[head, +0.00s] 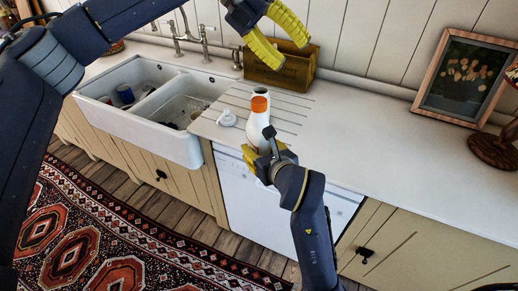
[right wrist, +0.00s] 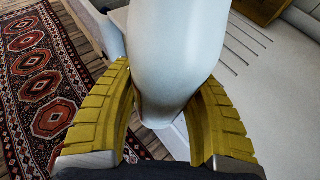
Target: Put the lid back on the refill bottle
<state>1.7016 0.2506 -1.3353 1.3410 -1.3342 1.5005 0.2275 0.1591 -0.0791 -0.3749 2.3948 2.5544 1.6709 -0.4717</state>
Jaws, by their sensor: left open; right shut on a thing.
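A white bottle (head: 258,132) with an orange top part (head: 260,104) stands upright near the counter's front edge. My right gripper (head: 261,158) is shut on its lower body; in the right wrist view the white body (right wrist: 178,50) sits between the yellow fingers. A pale rounded piece with a dark spot shows just behind the orange part; I cannot tell whether it belongs to the same bottle. A small white lid-like piece (head: 227,118) lies on the counter left of the bottle. My left gripper (head: 279,52) is open and empty, high above and behind the bottle.
A white double sink (head: 150,134) with cups in it is at the left, with a tap behind. A wooden box (head: 290,75) stands at the back, near my left gripper. A framed picture (head: 464,80) and a lamp stand at the right. The counter (head: 365,125) between is clear.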

